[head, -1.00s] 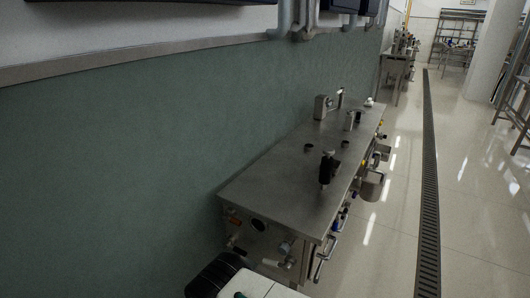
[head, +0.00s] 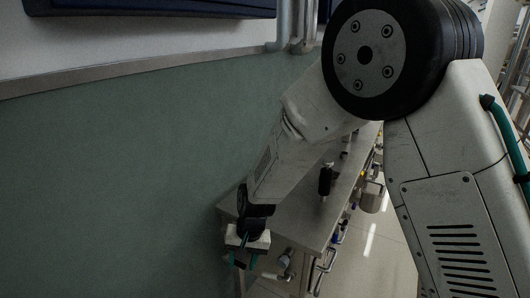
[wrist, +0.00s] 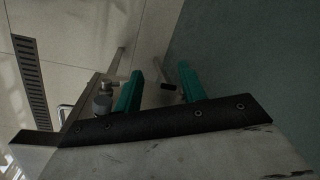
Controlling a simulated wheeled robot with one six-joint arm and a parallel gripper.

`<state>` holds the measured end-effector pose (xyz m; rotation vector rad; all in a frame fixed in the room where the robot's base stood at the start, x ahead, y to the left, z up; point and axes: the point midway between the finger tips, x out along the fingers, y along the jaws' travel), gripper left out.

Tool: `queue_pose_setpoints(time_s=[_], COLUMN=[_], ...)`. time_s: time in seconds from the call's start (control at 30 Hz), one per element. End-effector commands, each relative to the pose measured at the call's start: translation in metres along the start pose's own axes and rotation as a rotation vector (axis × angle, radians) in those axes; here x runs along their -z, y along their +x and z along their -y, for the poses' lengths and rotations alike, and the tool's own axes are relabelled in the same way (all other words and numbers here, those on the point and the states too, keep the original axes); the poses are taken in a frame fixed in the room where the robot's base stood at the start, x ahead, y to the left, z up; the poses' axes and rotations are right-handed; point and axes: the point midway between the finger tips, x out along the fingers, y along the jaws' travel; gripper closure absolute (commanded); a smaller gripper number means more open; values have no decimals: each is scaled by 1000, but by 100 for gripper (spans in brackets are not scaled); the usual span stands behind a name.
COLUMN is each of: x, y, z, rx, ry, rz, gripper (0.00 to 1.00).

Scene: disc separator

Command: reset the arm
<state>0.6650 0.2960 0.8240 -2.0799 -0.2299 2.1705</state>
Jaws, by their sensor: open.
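My arm now fills the right and middle of the head view, bent at a large dark joint and reaching down and left. My gripper (head: 246,262) hangs at its lower end, in front of the near left corner of the steel table (head: 288,222). Its two teal fingers are apart. In the wrist view my gripper (wrist: 160,69) shows the fingers spread with nothing held between them. A table fitting (wrist: 103,104) shows just left of the fingers in that view; I cannot tell the distance between them.
A green wall (head: 120,170) runs along the left. A black-handled fitting (head: 325,180) stands up from the table, and valves (head: 284,262) stick out from its near end. My arm hides much of the table. A floor drain (wrist: 31,85) shows in the wrist view.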

Motion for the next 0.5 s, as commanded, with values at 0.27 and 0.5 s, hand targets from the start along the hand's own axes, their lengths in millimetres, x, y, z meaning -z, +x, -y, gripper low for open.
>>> queue_pose_setpoints(time_s=[0.27, 0.5], x=[-70, -143], y=[-133, -215], z=[-87, -160], rx=[-69, -133], ry=[-136, -184], rz=[123, 176], gripper=[59, 59])
